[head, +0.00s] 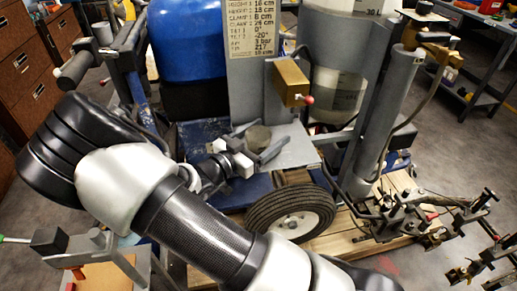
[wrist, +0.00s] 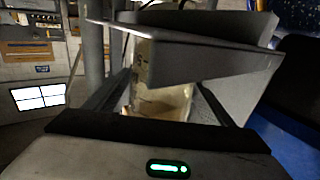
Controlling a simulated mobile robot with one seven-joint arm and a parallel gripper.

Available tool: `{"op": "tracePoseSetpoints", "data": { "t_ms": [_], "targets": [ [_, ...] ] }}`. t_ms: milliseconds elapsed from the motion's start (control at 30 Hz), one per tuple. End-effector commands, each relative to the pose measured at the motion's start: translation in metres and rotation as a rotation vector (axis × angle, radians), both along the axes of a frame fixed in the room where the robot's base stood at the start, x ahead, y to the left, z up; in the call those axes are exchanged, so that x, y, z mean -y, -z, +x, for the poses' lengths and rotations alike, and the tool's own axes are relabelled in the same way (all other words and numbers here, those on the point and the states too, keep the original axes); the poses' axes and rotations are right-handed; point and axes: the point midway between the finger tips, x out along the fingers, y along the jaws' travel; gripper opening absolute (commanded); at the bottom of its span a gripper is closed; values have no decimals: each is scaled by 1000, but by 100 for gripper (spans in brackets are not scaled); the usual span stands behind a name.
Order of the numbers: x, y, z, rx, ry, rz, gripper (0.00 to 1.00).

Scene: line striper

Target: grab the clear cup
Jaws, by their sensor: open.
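A small, dull, roundish thing (head: 258,138), which seems to be the clear cup, sits between grey bars on the grey shelf (head: 288,153) of the machine in the head view. My gripper (head: 232,155) is open just left of and below it, apart from it, its pale fingertips pointing that way. In the wrist view a see-through, yellowish cylinder with markings (wrist: 160,75) shows between my fingers (wrist: 158,98). I cannot tell if that is the cup or the large tank behind. A grey plate (wrist: 200,52) crosses in front and hides its upper part.
A blue tank (head: 188,40) is at the upper left. A grey post (head: 388,110) rises at right, and a wheel (head: 290,213) is below.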

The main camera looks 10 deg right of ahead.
Motion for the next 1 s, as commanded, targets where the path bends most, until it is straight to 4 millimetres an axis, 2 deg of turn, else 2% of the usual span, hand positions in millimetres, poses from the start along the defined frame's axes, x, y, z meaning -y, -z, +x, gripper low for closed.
{"op": "tracePoseSetpoints", "data": {
  "t_ms": [267,367,533,567,833,1000],
  "targets": [
    [4,0,3,0,-1,0,76],
    [4,0,3,-1,-1,-1,62],
    [4,0,3,-1,-1,-1,34],
    [4,0,3,-1,-1,-1,32],
    [4,-2,2,0,0,0,32],
    [4,-13,-2,-1,1,1,32]
  ]
}}
